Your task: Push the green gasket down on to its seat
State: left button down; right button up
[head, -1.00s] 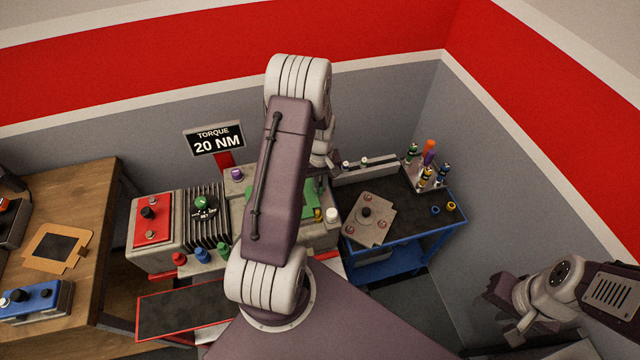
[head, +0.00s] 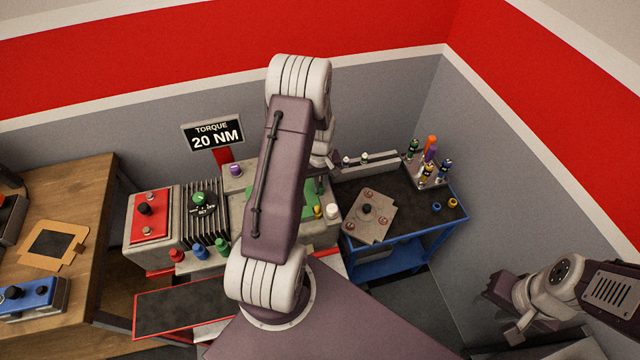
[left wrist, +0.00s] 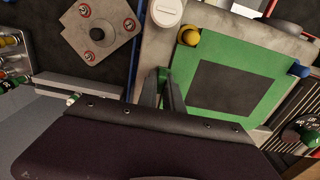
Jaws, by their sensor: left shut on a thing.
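The green gasket (left wrist: 250,48), a flat frame around a dark window, lies over the grey housing (left wrist: 210,17) in the left wrist view. In the head view only part of the gasket (head: 309,205) shows beside my left arm. My left gripper (left wrist: 165,75) is at the gasket's edge, shut on a small green part that seems to belong to it. I cannot tell whether the gasket lies flush, and its seat is hidden. My right gripper (head: 503,303) is at the lower right, far from the gasket; its jaw opening is unclear.
A yellow post (left wrist: 190,36) and a blue post (left wrist: 298,70) stand at gasket corners. A white cap (left wrist: 168,12) is close by. A blue cart (head: 400,245) with a grey plate (head: 385,232) stands right, a wooden bench (head: 85,185) left.

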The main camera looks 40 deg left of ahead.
pick_arm(q)
jog(key=c, duration=1.4)
grip_release()
notch_tip(320, 180, up, 9)
jog(key=shift+r+b, duration=0.1)
jog(key=shift+b, duration=0.7)
